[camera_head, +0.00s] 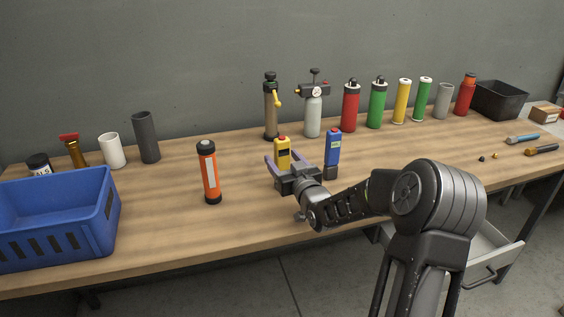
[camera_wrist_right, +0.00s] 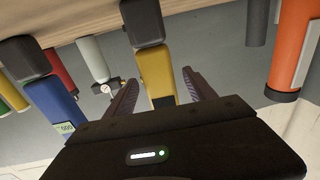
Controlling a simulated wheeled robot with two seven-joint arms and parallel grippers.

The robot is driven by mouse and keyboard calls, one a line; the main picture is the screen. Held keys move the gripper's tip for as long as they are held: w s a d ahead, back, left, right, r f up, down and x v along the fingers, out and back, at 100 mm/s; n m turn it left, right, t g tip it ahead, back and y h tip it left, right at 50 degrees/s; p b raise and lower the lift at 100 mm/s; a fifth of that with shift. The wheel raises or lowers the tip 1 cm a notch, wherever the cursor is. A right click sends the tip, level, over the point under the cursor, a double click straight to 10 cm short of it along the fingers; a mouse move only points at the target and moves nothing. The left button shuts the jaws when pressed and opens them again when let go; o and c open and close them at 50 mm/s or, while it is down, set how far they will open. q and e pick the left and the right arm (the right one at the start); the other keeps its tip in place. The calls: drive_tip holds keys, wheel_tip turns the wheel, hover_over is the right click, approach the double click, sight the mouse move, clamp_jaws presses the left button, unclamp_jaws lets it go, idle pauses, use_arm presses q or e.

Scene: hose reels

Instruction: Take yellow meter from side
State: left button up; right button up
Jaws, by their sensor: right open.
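In the right wrist view, the yellow meter (camera_wrist_right: 157,75) shows upside down between the two open fingers of the right gripper (camera_wrist_right: 160,95). Whether the fingers touch it I cannot tell. A blue meter (camera_head: 332,150) stands just right of the gripper; it also shows in the right wrist view (camera_wrist_right: 50,98). My left gripper is not in view.
An orange cylinder (camera_head: 208,172) stands left of the gripper. Behind are a brown pump bottle (camera_head: 271,110), a grey gauge cylinder (camera_head: 313,117) and a row of coloured cylinders. A blue crate (camera_head: 100,222) is at the left.

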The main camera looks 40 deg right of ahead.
drive_tip(key=shift+w+d, duration=0.15)
drive_tip(key=shift+w, duration=0.45)
drive_tip(key=shift+c, duration=0.4)
clamp_jaws()
